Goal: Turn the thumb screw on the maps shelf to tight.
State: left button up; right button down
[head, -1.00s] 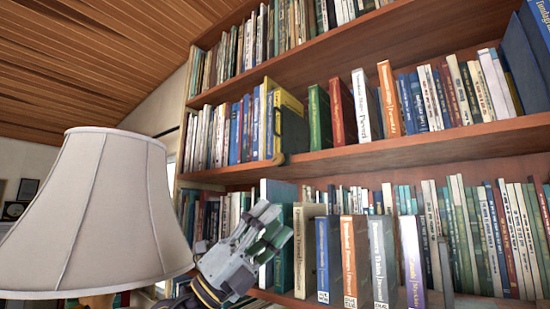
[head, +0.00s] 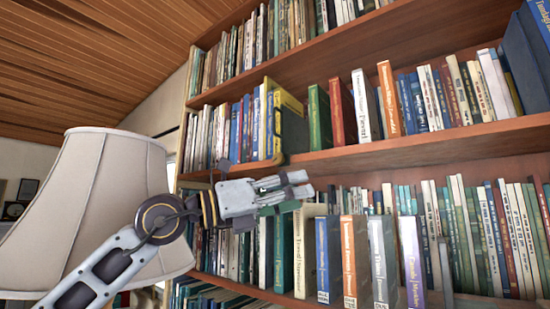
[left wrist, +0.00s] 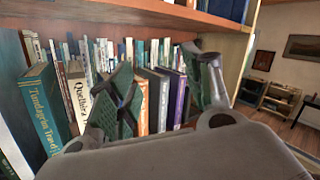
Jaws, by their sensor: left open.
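My left gripper (head: 300,184) is open, in front of the lower book row and just below the middle shelf board (head: 410,147) in the head view. In the left wrist view its two fingers (left wrist: 165,75) stand apart, with book spines behind them and nothing held. A small brown rounded piece (head: 279,160) sits at the middle board's front edge, just above the gripper; it may be the thumb screw, but I cannot tell its setting. I can read no maps label. My right gripper is not in view.
A large lampshade (head: 95,200) stands at the left, behind my left forearm. Books (head: 348,255) fill the lower shelf close behind the gripper, and a yellow book (head: 287,100) stands above. In the left wrist view, open room (left wrist: 285,65) lies at the right.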

pick_arm(q)
jog(key=w+a+r+n+t+y, duration=0.1)
jog(key=a+r+n+t+y, duration=0.1)
jog(key=a+r+t+y, duration=0.5)
jog(key=a+r+y, duration=0.1)
jog(key=a+r, duration=0.2)
jog(key=a, duration=0.1)
jog(key=shift+w+a+r+n+t+y, duration=0.15)
jog(key=shift+w+n+t+y, duration=0.15)
jog(key=shift+n, duration=0.1)
jog(key=shift+w, duration=0.1)
jog(key=p, duration=0.3)
send_near(277, 157)
jog(key=x, duration=0.4)
jog(key=p+x, duration=0.1)
jog(key=x, duration=0.2)
jog(key=shift+w, duration=0.3)
jog(key=shift+p+x, duration=0.3)
jog(key=shift+x, duration=0.6)
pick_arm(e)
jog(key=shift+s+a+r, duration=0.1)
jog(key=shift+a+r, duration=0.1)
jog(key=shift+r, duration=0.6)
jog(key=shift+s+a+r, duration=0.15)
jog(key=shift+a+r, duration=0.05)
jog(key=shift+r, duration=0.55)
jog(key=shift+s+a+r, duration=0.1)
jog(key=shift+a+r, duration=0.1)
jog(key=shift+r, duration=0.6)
